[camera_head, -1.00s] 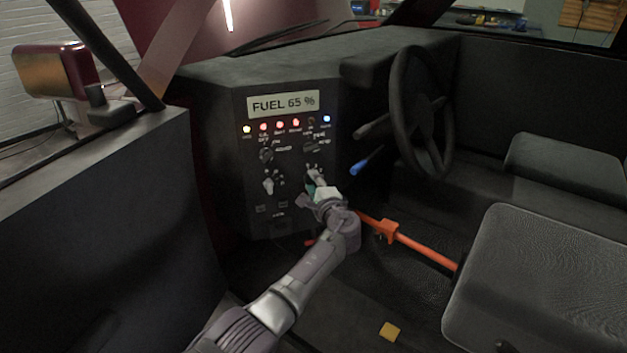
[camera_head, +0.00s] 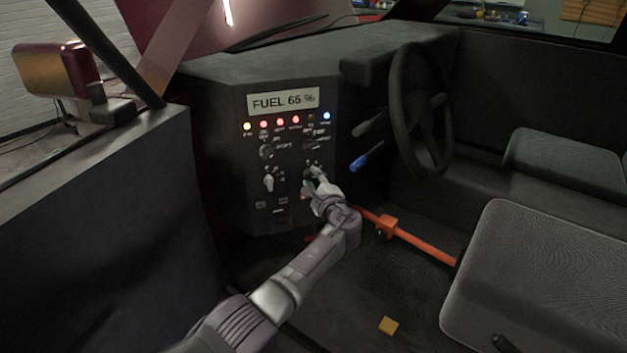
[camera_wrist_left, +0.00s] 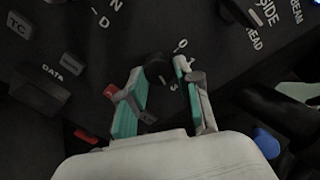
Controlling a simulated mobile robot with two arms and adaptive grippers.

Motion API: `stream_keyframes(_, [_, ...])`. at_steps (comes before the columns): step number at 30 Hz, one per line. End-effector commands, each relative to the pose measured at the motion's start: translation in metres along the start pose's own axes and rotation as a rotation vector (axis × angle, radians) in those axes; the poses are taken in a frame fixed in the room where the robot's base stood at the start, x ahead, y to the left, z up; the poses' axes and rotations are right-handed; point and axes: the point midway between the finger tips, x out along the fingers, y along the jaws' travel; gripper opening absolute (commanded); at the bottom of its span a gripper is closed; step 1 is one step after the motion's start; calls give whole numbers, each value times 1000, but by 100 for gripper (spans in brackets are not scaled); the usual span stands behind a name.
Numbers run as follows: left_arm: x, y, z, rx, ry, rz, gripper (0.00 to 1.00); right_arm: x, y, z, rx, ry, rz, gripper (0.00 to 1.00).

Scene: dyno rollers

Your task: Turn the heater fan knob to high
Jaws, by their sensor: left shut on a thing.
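The dashboard panel (camera_head: 246,160) carries several knobs below a display reading FUEL 65 %. My left gripper (camera_head: 313,178) is at the lower right knob of this panel. In the left wrist view, its teal-padded fingers (camera_wrist_left: 163,95) are closed around a black rotary knob (camera_wrist_left: 156,68), with small marks printed around it. The gripper covers much of this knob in the head view. I cannot read which label belongs to it, nor its exact setting. My right gripper is not in view.
A lower left knob (camera_head: 268,182) and an upper left knob (camera_head: 266,151) are close by. A blue-tipped lever (camera_head: 360,163) and the steering wheel (camera_head: 420,110) stand to the right. An orange bar (camera_head: 425,248) runs beside my wrist. A yellow block (camera_head: 388,326) lies on the floor.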

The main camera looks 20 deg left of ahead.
Motion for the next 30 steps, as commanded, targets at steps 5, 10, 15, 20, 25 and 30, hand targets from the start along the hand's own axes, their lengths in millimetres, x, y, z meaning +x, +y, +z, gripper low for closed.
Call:
stream_keyframes(5, [0,0,0,2,1,-1,52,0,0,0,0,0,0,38])
stream_keyframes(10, [0,0,0,1,1,-1,59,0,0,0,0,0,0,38])
stream_keyframes(15, [0,0,0,0,1,0,59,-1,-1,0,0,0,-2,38])
stream_keyframes(20, [-10,1,-1,0,2,-1,59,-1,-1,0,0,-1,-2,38])
stream_keyframes(25, [-39,1,-2,-2,4,-1,59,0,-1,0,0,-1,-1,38])
stream_keyframes(30, [-77,1,-1,-3,4,1,59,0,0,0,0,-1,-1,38])
